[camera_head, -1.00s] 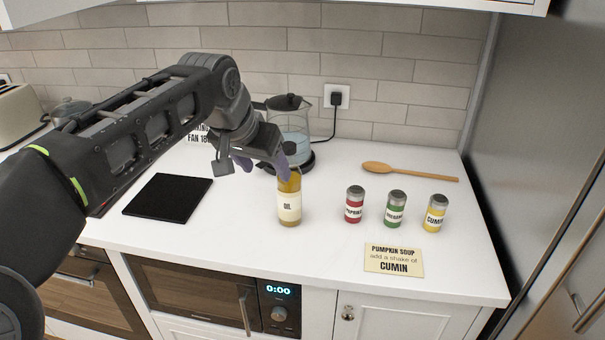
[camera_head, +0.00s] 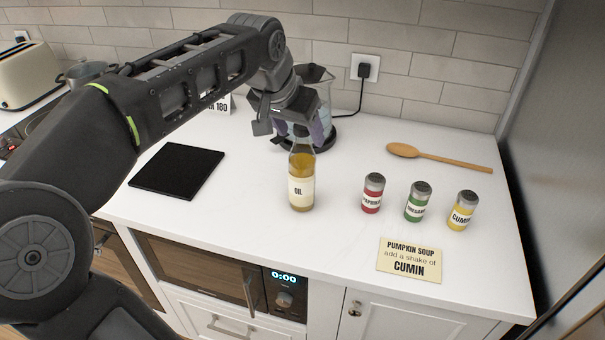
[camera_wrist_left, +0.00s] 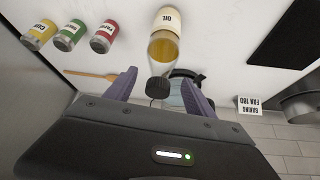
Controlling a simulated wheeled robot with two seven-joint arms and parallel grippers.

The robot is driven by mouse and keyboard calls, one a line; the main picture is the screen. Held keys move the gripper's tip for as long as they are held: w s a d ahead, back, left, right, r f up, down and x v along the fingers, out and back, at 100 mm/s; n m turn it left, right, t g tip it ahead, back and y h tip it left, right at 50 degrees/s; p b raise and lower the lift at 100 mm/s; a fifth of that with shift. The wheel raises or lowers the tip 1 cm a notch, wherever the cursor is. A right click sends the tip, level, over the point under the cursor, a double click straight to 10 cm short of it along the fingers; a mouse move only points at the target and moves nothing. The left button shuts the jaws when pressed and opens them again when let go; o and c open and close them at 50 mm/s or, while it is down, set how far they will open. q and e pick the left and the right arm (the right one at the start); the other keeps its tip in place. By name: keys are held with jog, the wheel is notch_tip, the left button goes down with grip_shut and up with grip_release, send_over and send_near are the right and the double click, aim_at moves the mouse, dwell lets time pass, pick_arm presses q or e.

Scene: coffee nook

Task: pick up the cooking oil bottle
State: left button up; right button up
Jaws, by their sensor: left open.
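The cooking oil bottle (camera_head: 301,185) stands upright on the white counter, clear glass with yellow oil and a white OIL label. In the left wrist view the bottle (camera_wrist_left: 164,45) points its neck and dark cap towards the space between my fingers. My left gripper (camera_head: 308,128) is open, just behind and above the bottle's top in the head view. In the left wrist view its two purple fingers (camera_wrist_left: 160,90) are spread to either side of the bottle's top, with gaps. I cannot tell whether the cap is fully between them. My right gripper is not in view.
A kettle (camera_head: 322,92) stands close behind my left gripper. Paprika (camera_head: 372,194), oregano (camera_head: 418,202) and cumin (camera_head: 462,211) jars stand to the right. A wooden spoon (camera_head: 440,158) lies behind them, a recipe card (camera_head: 409,260) in front. A black board (camera_head: 177,170) lies left.

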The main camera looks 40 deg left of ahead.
aim_at(302, 169)
pick_arm(q)
jog(key=shift+f, duration=0.1)
jog(key=p+x, duration=0.1)
jog(key=x, duration=0.4)
jog(key=shift+w+f, duration=0.1)
jog(key=shift+c, duration=0.3)
dwell(0.4)
grip_shut()
dwell(0.5)
